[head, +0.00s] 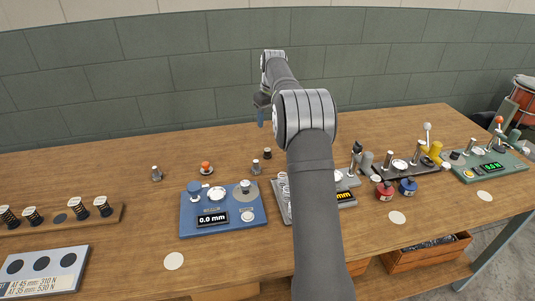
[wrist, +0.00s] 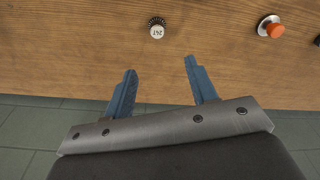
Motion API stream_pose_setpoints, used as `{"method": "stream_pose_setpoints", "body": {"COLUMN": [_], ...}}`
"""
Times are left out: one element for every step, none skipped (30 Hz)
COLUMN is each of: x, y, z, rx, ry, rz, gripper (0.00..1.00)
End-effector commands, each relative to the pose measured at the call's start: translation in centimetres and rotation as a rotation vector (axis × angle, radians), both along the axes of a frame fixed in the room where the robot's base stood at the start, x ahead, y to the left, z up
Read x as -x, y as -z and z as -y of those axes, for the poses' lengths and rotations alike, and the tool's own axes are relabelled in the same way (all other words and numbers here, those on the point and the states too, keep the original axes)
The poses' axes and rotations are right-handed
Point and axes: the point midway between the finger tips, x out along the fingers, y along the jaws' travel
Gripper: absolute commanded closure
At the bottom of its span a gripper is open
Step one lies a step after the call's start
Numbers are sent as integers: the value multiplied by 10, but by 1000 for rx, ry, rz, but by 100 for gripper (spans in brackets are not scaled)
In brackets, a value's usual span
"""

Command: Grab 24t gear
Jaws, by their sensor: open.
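The 24T gear (wrist: 157,29) stands on the wooden table, with a dark toothed rim and a pale top marked 24T. It shows in the wrist view near the top centre, ahead of and apart from my gripper (wrist: 158,66). In the head view, the small dark piece (head: 267,153) on the table behind the blue device appears to be this gear. My gripper's two blue fingers are spread with nothing between them. In the head view, my gripper (head: 261,118) hangs above the table's back part, partly hidden by my arm.
An orange-topped knob (wrist: 270,27) is right of the gear in the wrist view. A silver piece (head: 255,167) stands close to the gear in the head view. The blue device (head: 223,222) is in front. The table's back edge and wall (head: 150,75) lie behind.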

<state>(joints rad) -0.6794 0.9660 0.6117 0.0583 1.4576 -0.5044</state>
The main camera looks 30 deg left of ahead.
Motion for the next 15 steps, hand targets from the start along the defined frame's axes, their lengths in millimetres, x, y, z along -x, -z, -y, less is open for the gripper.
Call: {"method": "stream_pose_setpoints", "body": {"x": [0, 0, -1, -1, -1, -2, -2, -3, -3, -3, -4, -4, -4, -4, -5], "y": [13, 19, 28, 35, 41, 50, 57, 63, 71, 76, 81, 87, 91, 93, 96], "z": [0, -1, -2, -3, -3, -4, -5, -6, -6, -7, -7, -8, -9, -9, -9], "rx": [3, 3, 4, 3, 4, 3, 3, 3, 3, 3, 2, 1, 1, 1, 1], "ry": [0, 1, 1, 1, 1, 1, 1, 1, 1, 2, 2, 2, 2, 2, 2], "rz": [-5, -5, -4, -3, -4, -3, -3, -3, -3, -4, -2, -2, -2, -2, -1], "gripper": [48, 48, 48, 48, 48, 48, 48, 48, 48, 48, 48, 48, 48, 48, 48]}}
